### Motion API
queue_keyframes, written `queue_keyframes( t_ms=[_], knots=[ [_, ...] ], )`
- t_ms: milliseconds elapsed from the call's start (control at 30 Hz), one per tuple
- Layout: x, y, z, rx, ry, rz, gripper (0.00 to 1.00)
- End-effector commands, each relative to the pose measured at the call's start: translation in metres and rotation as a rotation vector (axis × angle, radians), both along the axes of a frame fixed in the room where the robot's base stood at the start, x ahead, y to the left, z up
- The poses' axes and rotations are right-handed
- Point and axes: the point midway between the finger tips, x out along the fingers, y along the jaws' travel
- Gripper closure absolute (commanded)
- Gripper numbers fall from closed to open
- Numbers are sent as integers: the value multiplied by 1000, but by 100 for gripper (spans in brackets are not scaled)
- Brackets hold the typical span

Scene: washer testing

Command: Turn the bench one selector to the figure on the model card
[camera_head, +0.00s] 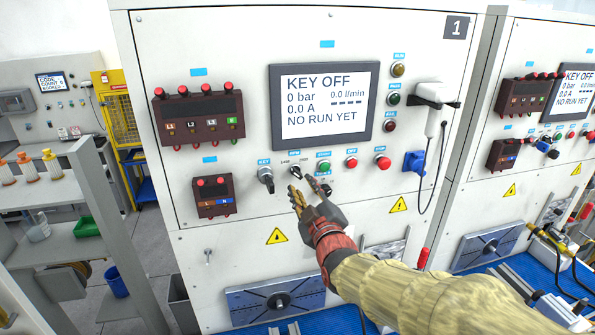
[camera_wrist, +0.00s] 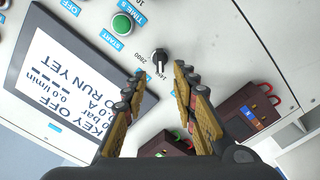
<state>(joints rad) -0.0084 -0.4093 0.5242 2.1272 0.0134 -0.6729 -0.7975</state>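The bench one selector (camera_head: 296,171) is a small black knob on the panel marked 1, below the display (camera_head: 324,102). My gripper (camera_head: 302,186) is in front of the panel, just below the selector in the head view. In the wrist view its two fingers (camera_wrist: 158,84) are spread apart with nothing between them, and the selector shows beyond the tips. No model card can be made out.
A key switch (camera_head: 265,176) sits left of the selector. A green start button (camera_head: 323,166) and red buttons (camera_head: 351,162) sit right of it. Brown terminal boxes (camera_head: 214,196) are at left, a white handset (camera_head: 435,95) with a hanging cord at right. The display reads KEY OFF.

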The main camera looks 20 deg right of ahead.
Motion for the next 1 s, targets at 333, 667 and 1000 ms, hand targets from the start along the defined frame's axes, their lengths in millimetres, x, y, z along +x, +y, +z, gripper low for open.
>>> queue_keyframes(
  t_ms=[333, 667, 1000],
  knots=[
    [46, 0, 0, 1, 3, 0, 72],
    [66, 0, 0, 1, 1, 0, 72],
    [66, 0, 0, 2, 1, 0, 78]
  ],
)
